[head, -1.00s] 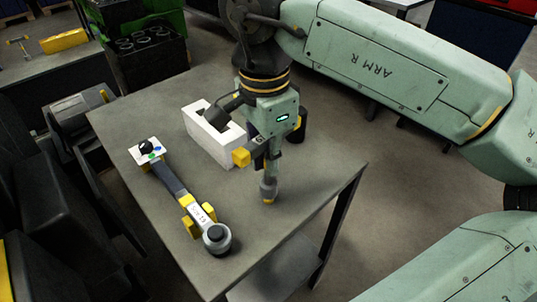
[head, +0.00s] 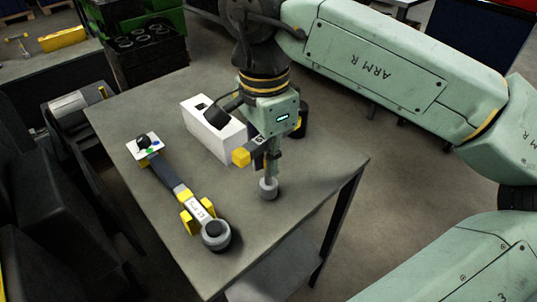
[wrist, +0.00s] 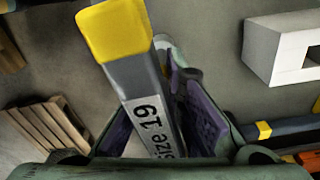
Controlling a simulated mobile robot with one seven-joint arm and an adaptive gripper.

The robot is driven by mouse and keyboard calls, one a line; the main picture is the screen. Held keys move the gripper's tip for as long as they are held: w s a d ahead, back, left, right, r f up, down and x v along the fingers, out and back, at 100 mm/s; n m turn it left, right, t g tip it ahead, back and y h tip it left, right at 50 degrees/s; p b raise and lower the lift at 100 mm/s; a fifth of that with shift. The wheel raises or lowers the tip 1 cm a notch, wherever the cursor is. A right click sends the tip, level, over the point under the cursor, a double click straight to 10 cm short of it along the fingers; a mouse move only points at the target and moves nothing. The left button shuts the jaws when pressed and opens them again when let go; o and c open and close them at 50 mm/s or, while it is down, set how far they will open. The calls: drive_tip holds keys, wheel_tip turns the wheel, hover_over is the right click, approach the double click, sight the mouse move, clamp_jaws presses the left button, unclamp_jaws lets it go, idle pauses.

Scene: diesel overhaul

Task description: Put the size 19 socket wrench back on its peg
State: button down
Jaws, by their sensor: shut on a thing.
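My gripper (head: 270,165) is shut on the size 19 socket wrench and holds it over the right part of the table. In the wrist view the wrench's grey bar (wrist: 140,85) has a yellow end and a white "size 19" label, with the fingers on both sides. In the head view its yellow end (head: 241,157) points left. A grey round piece (head: 268,188) shows directly below the fingers. I cannot tell whether it touches the table or belongs to the wrench. I cannot make out the peg for certain.
A long dark tool (head: 175,182) with yellow parts, a label and a round grey end lies on the table (head: 130,110) to the left. A white block (head: 228,143) stands behind the gripper's left side. A white plate (head: 152,152) with a black knob lies at left.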

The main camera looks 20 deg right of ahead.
drive_tip(key=shift+f+b, duration=0.3)
drive_tip(key=shift+f, duration=0.15)
drive_tip(key=c, duration=1.6)
unclamp_jaws()
drive_tip(key=shift+o, duration=0.2)
drive_tip(key=o, duration=0.5)
drive_tip(key=shift+r, duration=0.1)
wheel_tip(320, 180, up, 9)
drive_tip(key=p, duration=0.6)
